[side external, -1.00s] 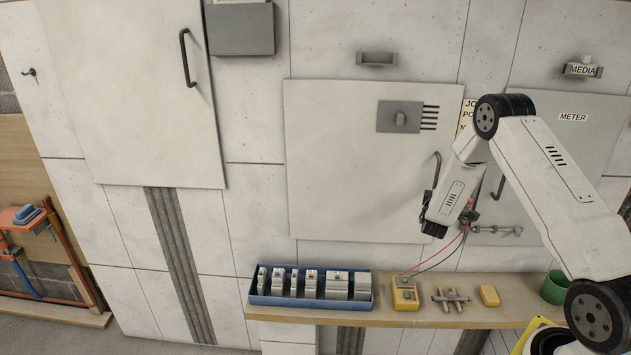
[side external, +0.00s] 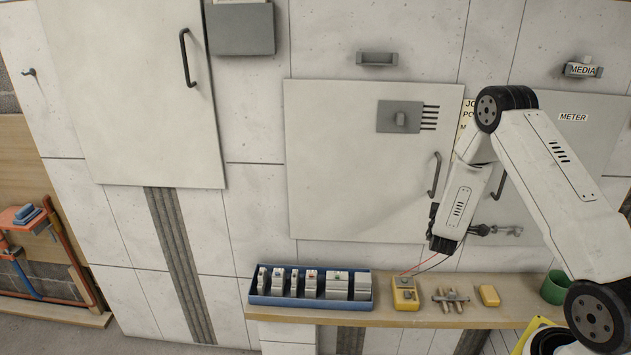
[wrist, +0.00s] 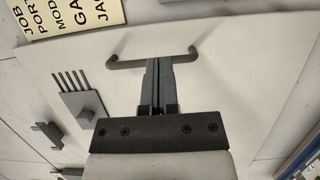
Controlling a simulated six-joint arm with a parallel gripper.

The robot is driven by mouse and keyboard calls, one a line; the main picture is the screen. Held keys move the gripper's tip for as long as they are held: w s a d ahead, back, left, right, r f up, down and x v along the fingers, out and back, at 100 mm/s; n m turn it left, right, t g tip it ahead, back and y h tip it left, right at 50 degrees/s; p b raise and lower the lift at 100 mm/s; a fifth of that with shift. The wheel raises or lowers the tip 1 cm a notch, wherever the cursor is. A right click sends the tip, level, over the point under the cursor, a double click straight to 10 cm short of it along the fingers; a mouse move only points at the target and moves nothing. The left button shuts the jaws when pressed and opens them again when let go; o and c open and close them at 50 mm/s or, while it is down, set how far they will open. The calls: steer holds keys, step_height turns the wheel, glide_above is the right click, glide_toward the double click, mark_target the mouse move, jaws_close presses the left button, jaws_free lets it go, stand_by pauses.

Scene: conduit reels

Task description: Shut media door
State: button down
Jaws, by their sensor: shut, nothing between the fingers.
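A MEDIA label (side external: 582,69) sits on a small bracket on the wall at the upper right, above the grey METER door. The large pale middle door (side external: 345,185) has a dark bar handle (side external: 434,175) near its right edge and looks about flat to the wall; I cannot tell if it is fully shut. In the wrist view this handle (wrist: 122,65) lies across the fingertips. My gripper (wrist: 158,62) is shut and empty, its fingers overlapping the handle in the picture. Whether they touch is unclear. In the side view my wrist covers the fingers.
The grey METER door (side external: 575,145) is right of the middle door, partly behind my arm. Below, a shelf (side external: 385,318) holds a blue tray (side external: 310,301) of modules, a yellow meter (side external: 405,293), a yellow block (side external: 489,296) and a green cup (side external: 554,287). A latch plate (side external: 400,117) is on the middle door.

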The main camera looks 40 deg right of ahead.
steer(key=s+a, duration=0.1)
steer(key=s, duration=0.6)
steer(key=shift+s+a, duration=0.2)
steer(key=shift+s, duration=0.05)
steer(key=shift+r, duration=0.1)
steer(key=s+a+r+m+g+y, duration=0.2)
steer(key=s+a+m+g+y, duration=0.4)
steer(key=s+a+g, duration=0.45)
steer(key=w+a+r+t+y, duration=0.1)
steer(key=w+a+y, duration=0.1)
steer(key=a, duration=0.5)
steer(key=w+a+r+t+y, duration=0.1)
steer(key=w+a+t+y, duration=0.1)
steer(key=a+y, duration=0.2)
steer(key=w+a+r+t+y, duration=0.1)
steer(key=w+a+t+y, duration=0.1)
steer(key=a, duration=0.8)
steer(key=shift+w+r+n+y, duration=0.35)
steer(key=shift+w+y, duration=0.25)
steer(key=shift+y, duration=0.4)
